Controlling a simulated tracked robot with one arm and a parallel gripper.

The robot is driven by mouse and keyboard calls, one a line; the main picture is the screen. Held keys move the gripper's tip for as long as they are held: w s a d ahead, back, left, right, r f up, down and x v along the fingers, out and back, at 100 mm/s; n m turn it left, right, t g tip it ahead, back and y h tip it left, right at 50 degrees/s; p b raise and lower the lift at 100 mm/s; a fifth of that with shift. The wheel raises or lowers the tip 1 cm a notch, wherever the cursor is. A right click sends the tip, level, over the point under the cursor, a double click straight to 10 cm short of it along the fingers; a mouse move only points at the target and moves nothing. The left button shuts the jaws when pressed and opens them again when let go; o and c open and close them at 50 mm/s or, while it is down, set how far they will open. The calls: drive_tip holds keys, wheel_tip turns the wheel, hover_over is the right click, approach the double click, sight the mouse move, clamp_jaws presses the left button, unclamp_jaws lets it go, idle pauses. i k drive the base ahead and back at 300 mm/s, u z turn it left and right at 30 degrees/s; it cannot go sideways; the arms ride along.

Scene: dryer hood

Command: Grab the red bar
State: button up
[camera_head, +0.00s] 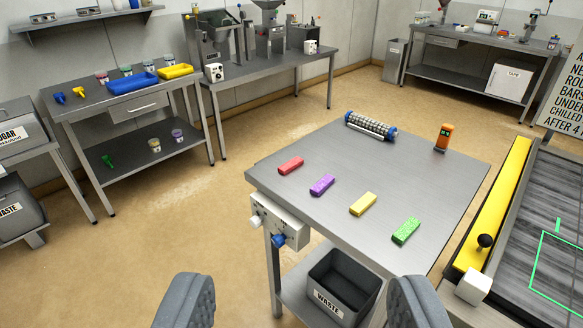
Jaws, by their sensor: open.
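The red bar (290,166) lies flat on the grey metal table (440,185), near its left edge. It is the leftmost of a row of coloured bars. My gripper (302,305) shows at the bottom of the view as two grey padded fingers set wide apart. It is open with nothing between the fingers. The red bar is ahead of the gripper and well apart from it. Nothing covers the bar.
A purple bar (322,185), a yellow bar (363,204) and a green bar (406,231) lie to the right of the red one. A blue-ended roller (371,126) and an orange device (444,136) stand behind. A waste bin (337,290) sits below; a conveyor (545,230) is at right.

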sight(294, 163)
drive_tip(key=u, duration=0.35)
drive_tip(key=i, duration=1.9)
drive_tip(key=z, duration=0.6)
